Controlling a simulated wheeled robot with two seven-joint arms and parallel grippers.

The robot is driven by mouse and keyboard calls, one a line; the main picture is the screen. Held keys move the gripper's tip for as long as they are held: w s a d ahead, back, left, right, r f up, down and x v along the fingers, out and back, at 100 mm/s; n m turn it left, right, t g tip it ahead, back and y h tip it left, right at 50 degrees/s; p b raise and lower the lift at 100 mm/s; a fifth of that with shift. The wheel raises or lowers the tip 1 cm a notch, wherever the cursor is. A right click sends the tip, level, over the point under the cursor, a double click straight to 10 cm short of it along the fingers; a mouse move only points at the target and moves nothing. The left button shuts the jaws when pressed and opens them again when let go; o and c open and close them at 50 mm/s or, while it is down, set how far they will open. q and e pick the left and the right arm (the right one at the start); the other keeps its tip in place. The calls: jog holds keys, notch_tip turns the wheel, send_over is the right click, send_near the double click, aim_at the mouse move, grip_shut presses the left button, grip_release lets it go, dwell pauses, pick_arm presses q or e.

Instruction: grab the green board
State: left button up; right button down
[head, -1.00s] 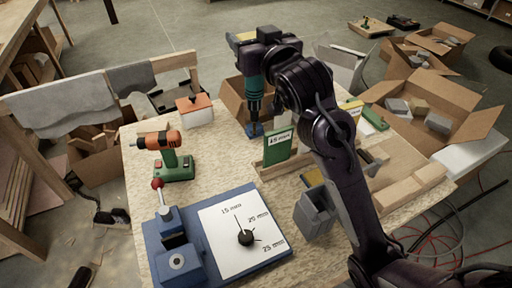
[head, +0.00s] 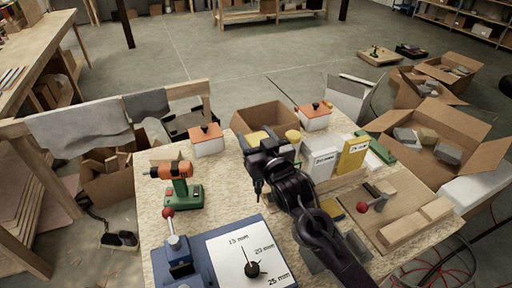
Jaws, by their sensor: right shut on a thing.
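The green board, marked 15 mm a second ago, does not show now; my right arm covers its place at the left of the wooden rack (head: 345,181). My right gripper (head: 258,187) points down at the left end of the rack, beyond the dial plate. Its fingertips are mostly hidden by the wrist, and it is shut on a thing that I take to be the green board. A white board (head: 320,162), marked 20 mm, and a yellow board (head: 353,156), marked 25 mm, stand upright in the rack. My left gripper is out of view.
A blue base with a white dial plate (head: 230,265) sits at the front, its pointer near 15 mm. An orange and green drill (head: 180,185) stands at the left. An open cardboard box (head: 265,118) is behind; wooden blocks (head: 420,220) lie at right.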

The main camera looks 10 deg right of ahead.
jog(key=shift+f+p, duration=0.5)
jog(key=shift+f, duration=1.55)
jog(key=shift+f, duration=0.2)
jog(key=c, duration=0.5)
grip_release()
jog(key=shift+s, duration=0.1)
